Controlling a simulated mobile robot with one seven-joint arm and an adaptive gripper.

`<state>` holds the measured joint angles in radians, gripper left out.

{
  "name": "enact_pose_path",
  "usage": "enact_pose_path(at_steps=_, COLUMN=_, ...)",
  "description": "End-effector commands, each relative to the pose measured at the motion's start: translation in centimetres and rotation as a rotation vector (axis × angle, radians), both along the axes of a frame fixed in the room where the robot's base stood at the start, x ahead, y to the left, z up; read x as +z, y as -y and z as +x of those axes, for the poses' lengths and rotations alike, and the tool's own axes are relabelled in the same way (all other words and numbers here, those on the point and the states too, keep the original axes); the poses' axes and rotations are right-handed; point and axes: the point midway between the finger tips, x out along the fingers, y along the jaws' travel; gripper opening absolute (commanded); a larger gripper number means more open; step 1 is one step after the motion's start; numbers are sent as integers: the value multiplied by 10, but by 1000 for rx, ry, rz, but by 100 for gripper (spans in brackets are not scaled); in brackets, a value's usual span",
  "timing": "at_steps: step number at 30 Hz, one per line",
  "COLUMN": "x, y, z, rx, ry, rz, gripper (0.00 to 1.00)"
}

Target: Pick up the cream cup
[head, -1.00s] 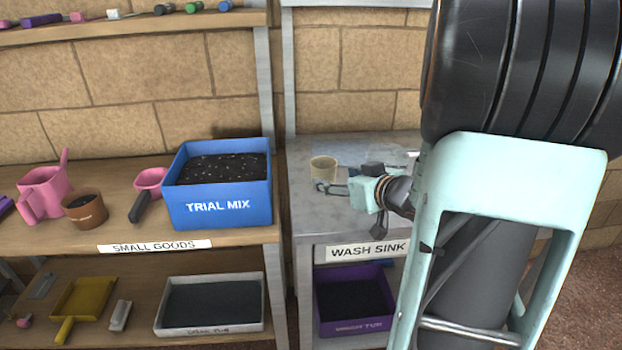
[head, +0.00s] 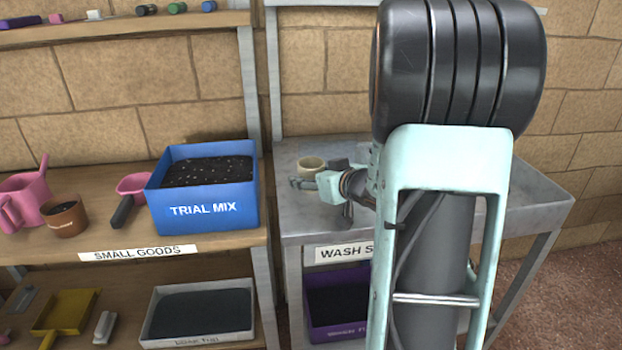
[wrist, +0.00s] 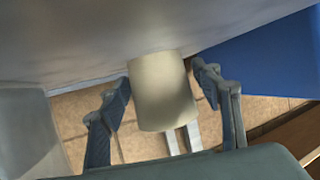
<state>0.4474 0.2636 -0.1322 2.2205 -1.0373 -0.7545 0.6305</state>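The cream cup (head: 311,163) stands on the grey wash sink top, towards its left side. My gripper (head: 300,183) is low over the sink top, just in front of the cup, with its fingers pointing left. In the wrist view the cup (wrist: 161,92) appears between the two spread fingers of my gripper (wrist: 163,80). A narrow gap shows on each side of the cup. The gripper is open, and I cannot tell how deep the cup sits between the fingers.
A blue trial mix tub (head: 205,203) stands on the wooden shelf to the left, with a pink scoop (head: 133,185) and a brown pot (head: 65,217) beside it. A purple tub (head: 337,307) sits below the sink. The brick wall (head: 335,80) is behind.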

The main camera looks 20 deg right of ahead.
Motion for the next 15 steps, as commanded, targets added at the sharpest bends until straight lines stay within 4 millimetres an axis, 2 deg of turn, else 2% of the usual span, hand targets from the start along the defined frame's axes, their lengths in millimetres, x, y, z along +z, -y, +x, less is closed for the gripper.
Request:
enact_pose_path(at_steps=2, x=0, y=0, z=0, rx=0, ry=0, rz=0, gripper=47)
enact_pose_path(at_steps=10, x=0, y=0, z=0, rx=0, ry=0, rz=0, gripper=17)
enact_pose_path(at_steps=15, x=0, y=0, z=0, rx=0, ry=0, rz=0, gripper=16)
